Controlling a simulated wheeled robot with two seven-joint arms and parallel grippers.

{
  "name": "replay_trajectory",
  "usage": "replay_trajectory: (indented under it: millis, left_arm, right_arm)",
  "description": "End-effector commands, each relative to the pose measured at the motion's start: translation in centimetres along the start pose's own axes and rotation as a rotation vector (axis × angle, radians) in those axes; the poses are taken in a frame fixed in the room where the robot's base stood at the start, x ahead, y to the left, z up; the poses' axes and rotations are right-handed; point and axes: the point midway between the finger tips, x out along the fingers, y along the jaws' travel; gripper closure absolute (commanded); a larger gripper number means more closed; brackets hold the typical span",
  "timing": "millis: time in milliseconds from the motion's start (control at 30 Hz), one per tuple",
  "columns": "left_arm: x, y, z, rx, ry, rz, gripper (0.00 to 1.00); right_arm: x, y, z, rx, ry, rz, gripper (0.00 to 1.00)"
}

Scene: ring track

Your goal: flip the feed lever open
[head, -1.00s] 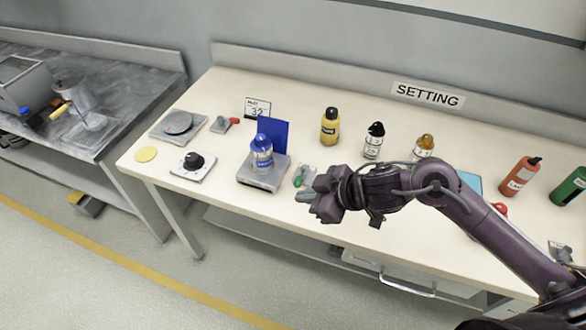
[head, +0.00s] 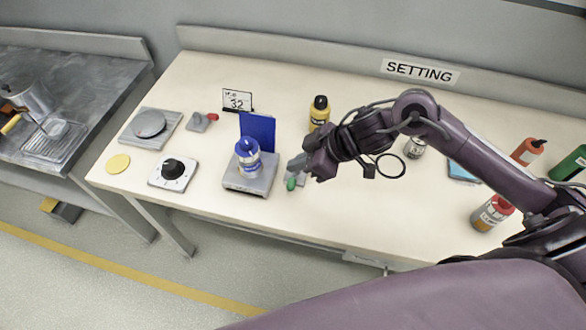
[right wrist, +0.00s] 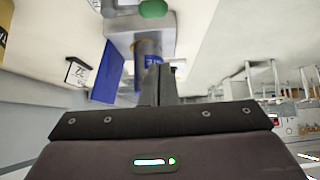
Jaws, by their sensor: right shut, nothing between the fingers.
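A small lever with a green knob (head: 291,184) stands on the bench just right of the grey stand with the blue-capped bottle. Its base is partly hidden by my right gripper. The green knob also shows at the top edge of the right wrist view (right wrist: 153,8). A second lever, with a red knob (head: 212,117), sits farther back left near the "32" card. No label tells which is the feed lever. My right gripper (head: 296,163) is shut and empty, its fingertips just behind the green knob; I cannot tell whether they touch the lever. My left gripper is out of view.
A black dial (head: 172,170) and round plate (head: 150,123) are left. A yellow bottle (head: 319,112) stands behind my gripper. The front strip is clear.

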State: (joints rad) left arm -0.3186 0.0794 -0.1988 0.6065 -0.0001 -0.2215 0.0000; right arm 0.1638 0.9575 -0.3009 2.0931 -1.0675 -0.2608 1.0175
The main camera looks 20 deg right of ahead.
Motion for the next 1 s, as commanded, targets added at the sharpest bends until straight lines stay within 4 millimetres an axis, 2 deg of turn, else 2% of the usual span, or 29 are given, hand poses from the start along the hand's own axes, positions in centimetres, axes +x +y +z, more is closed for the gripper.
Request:
replay_trajectory:
  millis: [300, 467, 533, 700, 1000]
  left_arm:
    - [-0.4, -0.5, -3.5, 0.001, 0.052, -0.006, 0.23]
    - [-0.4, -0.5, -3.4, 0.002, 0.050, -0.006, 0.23]
    - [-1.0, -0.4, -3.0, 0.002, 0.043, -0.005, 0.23]
    - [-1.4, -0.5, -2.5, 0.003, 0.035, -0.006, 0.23]
    - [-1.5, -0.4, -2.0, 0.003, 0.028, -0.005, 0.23]
  right_arm:
    - [6.3, -0.1, -0.2, 0.004, 0.003, -0.005, 1.00]
    - [9.5, -0.1, -0.1, 0.002, 0.001, -0.003, 1.00]
    - [8.3, -0.1, 1.3, 0.002, -0.007, 0.000, 1.00]
    - [7.3, -0.1, 2.9, 0.001, -0.003, -0.001, 1.00]
    - [7.0, -0.1, 3.4, -0.001, 0.000, 0.000, 1.00]
